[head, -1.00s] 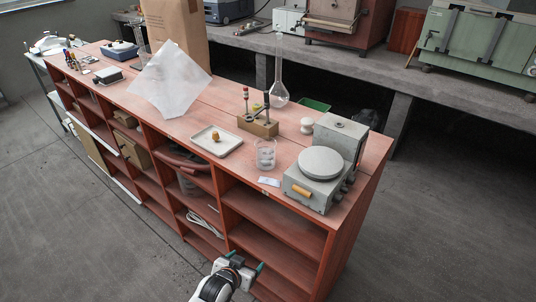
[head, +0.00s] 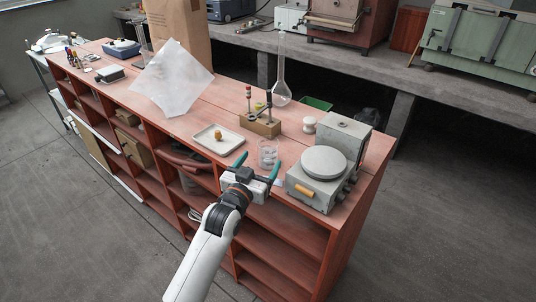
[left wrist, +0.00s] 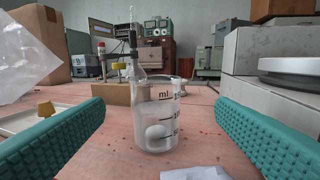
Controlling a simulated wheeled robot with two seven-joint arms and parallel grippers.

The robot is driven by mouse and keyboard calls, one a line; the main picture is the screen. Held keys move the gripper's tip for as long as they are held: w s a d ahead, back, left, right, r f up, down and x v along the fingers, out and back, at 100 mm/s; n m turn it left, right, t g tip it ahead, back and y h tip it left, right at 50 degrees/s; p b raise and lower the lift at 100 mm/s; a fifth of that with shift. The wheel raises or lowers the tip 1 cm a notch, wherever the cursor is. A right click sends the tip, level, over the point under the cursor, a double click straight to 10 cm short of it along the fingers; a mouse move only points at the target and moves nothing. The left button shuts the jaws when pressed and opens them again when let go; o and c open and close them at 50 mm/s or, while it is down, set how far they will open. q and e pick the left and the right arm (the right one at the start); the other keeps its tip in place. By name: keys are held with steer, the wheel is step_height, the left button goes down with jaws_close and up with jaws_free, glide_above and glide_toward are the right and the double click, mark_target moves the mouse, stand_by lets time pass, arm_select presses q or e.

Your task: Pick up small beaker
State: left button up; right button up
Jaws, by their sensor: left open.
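The small beaker (head: 267,152) is clear glass and stands upright on the red bench top, left of the grey hotplate device. In the left wrist view the beaker (left wrist: 156,118) shows volume marks and a white round object inside. My left gripper (head: 257,165) is open at the bench's front edge, its teal fingers pointing at the beaker. In the left wrist view the fingers (left wrist: 160,135) stand apart, one on each side of the beaker and nearer the camera, not touching it. My right gripper is not in view.
A white tray (head: 204,141) with a small yellow object lies left of the beaker. A wooden stand (head: 260,127) and a tall flask (head: 281,94) are behind it. The grey hotplate (head: 313,187) is close on the right. A white paper (left wrist: 195,173) lies in front.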

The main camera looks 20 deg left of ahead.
mark_target(272, 140)
arm_select(q)
steer(key=w, duration=0.4)
steer(key=shift+d, duration=0.15)
steer(key=shift+w+r, duration=0.15)
steer(key=shift+w, duration=0.4)
steer(key=w+p, duration=0.1)
steer(key=w, duration=0.3)
steer(key=shift+w, duration=0.25)
steer(key=shift+r, duration=0.1)
steer(key=c, duration=1.1)
